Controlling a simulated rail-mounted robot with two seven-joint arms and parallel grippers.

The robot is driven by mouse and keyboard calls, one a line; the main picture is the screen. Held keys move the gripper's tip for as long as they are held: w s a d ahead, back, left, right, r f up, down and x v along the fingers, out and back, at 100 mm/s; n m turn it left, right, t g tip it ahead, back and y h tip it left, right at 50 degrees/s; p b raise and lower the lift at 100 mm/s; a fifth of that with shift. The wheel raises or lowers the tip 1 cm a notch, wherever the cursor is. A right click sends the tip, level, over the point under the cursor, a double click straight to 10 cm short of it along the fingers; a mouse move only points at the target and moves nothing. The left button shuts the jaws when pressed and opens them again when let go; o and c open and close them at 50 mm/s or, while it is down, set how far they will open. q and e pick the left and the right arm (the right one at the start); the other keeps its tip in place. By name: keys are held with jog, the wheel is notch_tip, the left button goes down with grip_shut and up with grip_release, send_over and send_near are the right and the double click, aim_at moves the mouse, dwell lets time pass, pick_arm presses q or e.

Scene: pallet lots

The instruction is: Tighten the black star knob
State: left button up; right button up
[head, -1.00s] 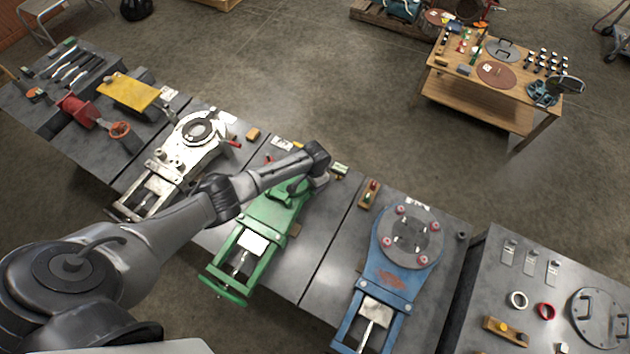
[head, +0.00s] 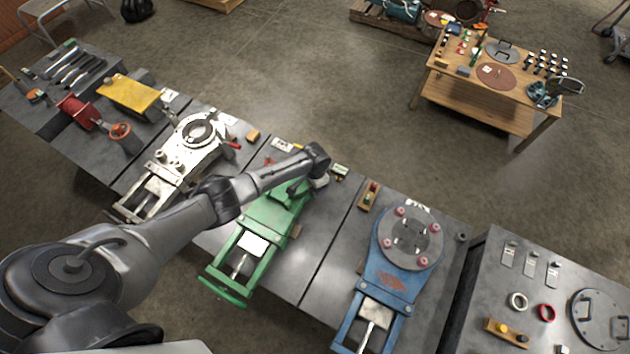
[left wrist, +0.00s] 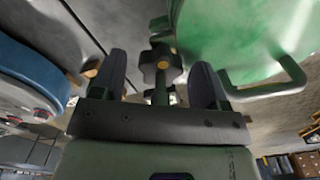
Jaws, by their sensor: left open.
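The black star knob (left wrist: 161,63) shows in the left wrist view, on a dark stem with a small orange centre. My left gripper (left wrist: 160,78) is open, with one finger on each side of the knob and a visible gap to both. A second dark lobed part (left wrist: 160,27) shows farther along behind it. The green fixture (left wrist: 240,35) fills the upper right of that view. In the head view, my left arm reaches over the green fixture (head: 272,215); its wrist hides the knob. My right gripper is not in view.
A white fixture (head: 180,155) stands to the left and a blue fixture (head: 387,280) with a round grey top to the right. The blue one is also near the left edge of the left wrist view (left wrist: 30,75).

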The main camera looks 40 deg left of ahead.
pick_arm(q)
notch_tip(320, 180, up, 13)
jog(key=p, duration=0.3)
jog(key=shift+r, duration=0.4)
dwell(0.4)
